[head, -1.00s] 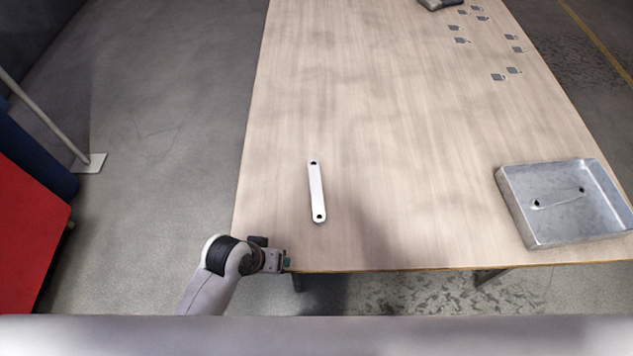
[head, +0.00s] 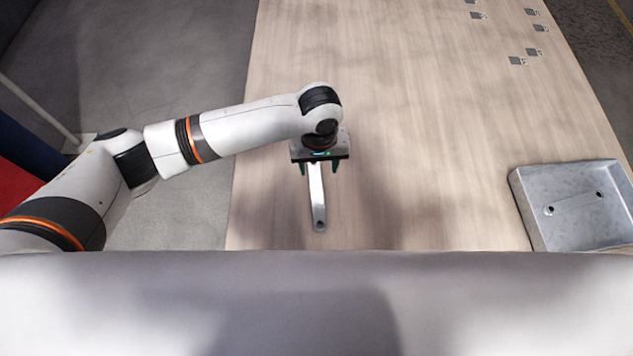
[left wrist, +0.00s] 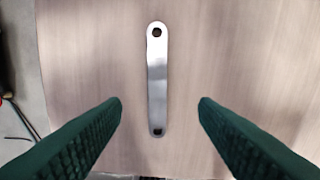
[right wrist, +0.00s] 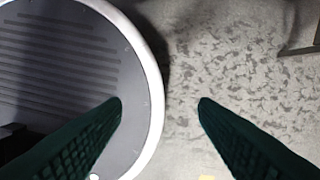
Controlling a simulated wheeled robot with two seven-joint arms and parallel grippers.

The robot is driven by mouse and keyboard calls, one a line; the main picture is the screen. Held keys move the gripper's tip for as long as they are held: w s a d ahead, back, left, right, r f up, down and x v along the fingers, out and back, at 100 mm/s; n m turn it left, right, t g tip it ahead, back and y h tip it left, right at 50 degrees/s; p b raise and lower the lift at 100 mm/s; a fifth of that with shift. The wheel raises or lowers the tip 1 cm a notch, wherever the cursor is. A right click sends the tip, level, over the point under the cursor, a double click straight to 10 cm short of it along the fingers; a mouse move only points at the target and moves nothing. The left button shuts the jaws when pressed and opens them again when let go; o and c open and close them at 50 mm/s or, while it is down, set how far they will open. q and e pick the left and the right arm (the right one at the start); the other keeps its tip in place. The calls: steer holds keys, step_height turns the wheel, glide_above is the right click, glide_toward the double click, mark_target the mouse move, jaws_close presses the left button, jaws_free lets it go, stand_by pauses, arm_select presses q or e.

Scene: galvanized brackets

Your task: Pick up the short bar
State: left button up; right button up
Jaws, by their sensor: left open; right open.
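The short bar (head: 317,197) is a pale metal strip with a hole near each end, lying on the wooden table. My left gripper (head: 318,170) is open above it, and hides its far end in the head view. In the left wrist view the whole bar (left wrist: 157,80) shows, running up and down between the two green fingers (left wrist: 160,105), touching neither. My right gripper (right wrist: 160,105) is open and empty in the right wrist view, over the floor; it does not show in the head view.
A metal tray (head: 523,203) stands at the table's right side with a bar-like piece with two dark holes (head: 574,202) in it. Several small square plates (head: 518,61) lie at the far right. The wooden table (head: 430,150) is clear between bar and tray.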

arm_select(q)
glide_above(317, 192)
steer(key=f, duration=0.5)
steer(key=shift+w+d+f, duration=0.15)
steer(key=shift+d+f, duration=0.05)
steer(key=shift+f, duration=0.6)
steer(key=f, duration=0.5)
steer(key=shift+a+p, duration=0.25)
steer(key=shift+p, duration=0.1)
arm_select(e)
steer(key=shift+s+d+r, duration=0.1)
steer(key=shift+s+r, duration=0.25)
steer(key=shift+s, duration=0.15)
arm_select(q)
steer(key=shift+c, duration=0.5)
